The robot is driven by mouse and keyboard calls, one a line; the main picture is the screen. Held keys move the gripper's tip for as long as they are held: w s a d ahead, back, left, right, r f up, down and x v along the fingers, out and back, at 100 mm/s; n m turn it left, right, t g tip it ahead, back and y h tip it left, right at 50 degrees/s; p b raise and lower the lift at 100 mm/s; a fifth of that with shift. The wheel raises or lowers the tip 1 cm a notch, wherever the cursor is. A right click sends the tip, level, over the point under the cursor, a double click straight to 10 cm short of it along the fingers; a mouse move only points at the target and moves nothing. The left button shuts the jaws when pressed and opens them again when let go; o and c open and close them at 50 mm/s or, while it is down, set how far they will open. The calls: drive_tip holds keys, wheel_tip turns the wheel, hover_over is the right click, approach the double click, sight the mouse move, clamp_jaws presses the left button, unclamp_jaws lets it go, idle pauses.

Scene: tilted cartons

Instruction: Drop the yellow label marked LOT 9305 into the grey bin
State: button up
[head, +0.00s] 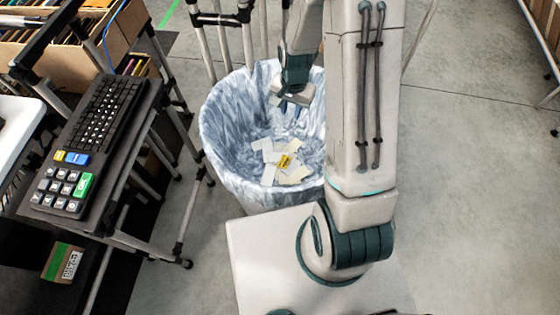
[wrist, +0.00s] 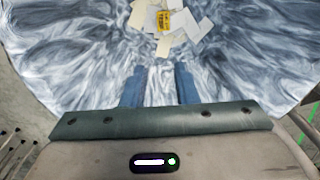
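The yellow label (head: 285,161) lies inside the grey bin (head: 222,140), on top of several white and cream paper pieces at the bottom. It also shows in the wrist view (wrist: 164,22), with dark print too small to read. The bin has a marbled grey-white lining. My gripper (head: 287,108) points down into the bin's upper part, above the label and apart from it. In the wrist view my gripper (wrist: 161,85) has its two blue fingers spread, with nothing between them.
A cart with a black keyboard (head: 97,117) and a keypad (head: 62,188) stands left of the bin. Cardboard cartons (head: 115,30) fill the upper left. A small box with a green stripe (head: 63,262) sits low on the left.

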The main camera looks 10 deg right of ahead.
wheel_tip(320, 180, up, 11)
drive_tip(key=shift+s+d, duration=0.15)
idle(0.5)
drive_tip(key=shift+r, duration=0.1)
drive_tip(key=s+r+n+t, duration=0.2)
drive_tip(key=s+r+n, duration=0.5)
drive_tip(key=s+r, duration=0.4)
drive_tip(key=shift+s+a+r+t+p, duration=0.35)
drive_tip(key=shift+s+a+r, duration=0.1)
drive_tip(key=shift+s, duration=1.75)
